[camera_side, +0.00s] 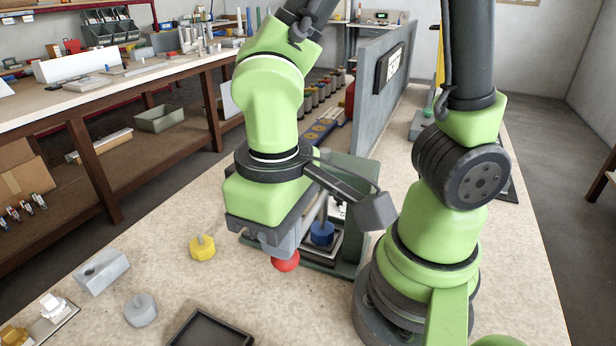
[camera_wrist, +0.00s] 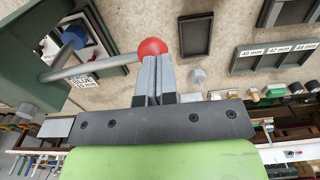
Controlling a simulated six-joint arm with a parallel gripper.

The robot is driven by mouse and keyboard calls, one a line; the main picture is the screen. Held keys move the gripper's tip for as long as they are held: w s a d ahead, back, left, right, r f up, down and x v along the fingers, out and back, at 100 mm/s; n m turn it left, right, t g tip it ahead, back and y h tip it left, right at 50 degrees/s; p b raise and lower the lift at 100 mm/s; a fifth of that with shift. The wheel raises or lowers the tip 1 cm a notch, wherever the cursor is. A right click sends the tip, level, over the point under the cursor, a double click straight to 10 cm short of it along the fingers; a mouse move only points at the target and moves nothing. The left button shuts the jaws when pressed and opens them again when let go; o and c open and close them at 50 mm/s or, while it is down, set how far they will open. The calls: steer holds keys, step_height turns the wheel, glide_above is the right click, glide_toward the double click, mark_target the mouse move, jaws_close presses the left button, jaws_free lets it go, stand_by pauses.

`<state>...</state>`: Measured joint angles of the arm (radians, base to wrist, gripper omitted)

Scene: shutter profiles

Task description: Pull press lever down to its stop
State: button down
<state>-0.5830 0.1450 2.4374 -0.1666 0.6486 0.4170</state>
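The dark green press (camera_side: 345,255) stands on the bench behind my gripper in the side view and at the left of the wrist view (camera_wrist: 30,60). Its lever is a grey rod (camera_wrist: 90,68) ending in a red ball knob (camera_wrist: 152,47); the knob also shows under my gripper in the side view (camera_side: 285,263). A blue piece (camera_side: 322,234) sits in the press. My gripper (camera_wrist: 156,60) has its two grey fingers together, tips at the red knob. The fingers do not appear to straddle the knob; whether they touch it cannot be told.
A yellow knobbed piece (camera_side: 202,247), a grey knobbed piece (camera_side: 140,310) and a grey block (camera_side: 102,272) stand on the bench at left. A dark tray (camera_side: 208,329) lies at the front. A grey panel (camera_side: 380,90) stands behind the press.

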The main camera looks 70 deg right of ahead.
steer(key=shift+f, duration=0.2)
steer(key=shift+f, duration=0.5)
stand_by(0.3)
steer(key=shift+f, duration=1.1)
step_height(320, 180, up, 16)
stand_by(1.7)
